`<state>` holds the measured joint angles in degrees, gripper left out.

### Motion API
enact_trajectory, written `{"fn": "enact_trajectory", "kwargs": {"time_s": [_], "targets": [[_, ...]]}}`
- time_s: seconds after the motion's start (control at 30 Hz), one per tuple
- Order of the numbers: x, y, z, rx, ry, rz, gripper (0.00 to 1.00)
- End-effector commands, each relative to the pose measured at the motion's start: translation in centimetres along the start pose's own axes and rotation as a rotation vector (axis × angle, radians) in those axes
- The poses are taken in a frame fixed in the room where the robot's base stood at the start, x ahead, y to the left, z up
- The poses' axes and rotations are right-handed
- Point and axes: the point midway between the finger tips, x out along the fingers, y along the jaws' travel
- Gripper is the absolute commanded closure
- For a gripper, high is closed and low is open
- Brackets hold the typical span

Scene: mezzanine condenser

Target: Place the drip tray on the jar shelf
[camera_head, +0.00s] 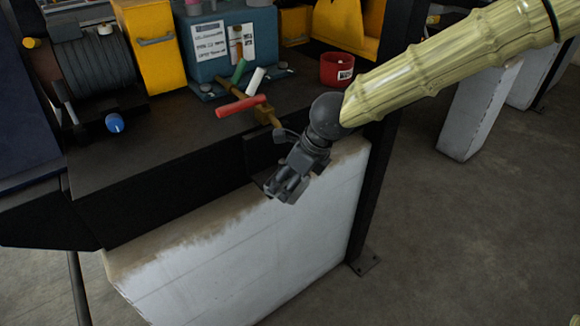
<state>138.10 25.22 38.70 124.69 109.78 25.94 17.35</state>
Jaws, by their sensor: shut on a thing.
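My gripper (286,188) is dark grey, at the end of my arm, and hangs at the front edge of the dark bench above a white block. It is shut on a dark, thin-edged thing that I take for the drip tray (262,152). The tray shows just left of the fingers, close to the bench's front face. It is dark against dark, so its full outline and the exact grip are hard to tell. I cannot make out which surface is the jar shelf.
The dark bench top (165,150) has free room in front. A dark post (383,170) rises right of my gripper.

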Motion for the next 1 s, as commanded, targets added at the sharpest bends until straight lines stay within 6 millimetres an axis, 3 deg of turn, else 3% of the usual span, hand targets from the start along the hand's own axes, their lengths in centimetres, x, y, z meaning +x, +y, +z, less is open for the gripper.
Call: {"fn": "enact_trajectory", "kwargs": {"time_s": [0.2, 0.4, 1.0], "targets": [[1.0, -3.7, 2.1, 0.004, 0.0, 0.0, 0.56], [1.9, -5.7, 3.1, 0.002, -0.001, 0.0, 0.56], [5.3, -6.0, 1.8, 0.0, -0.001, -0.001, 0.56]]}}
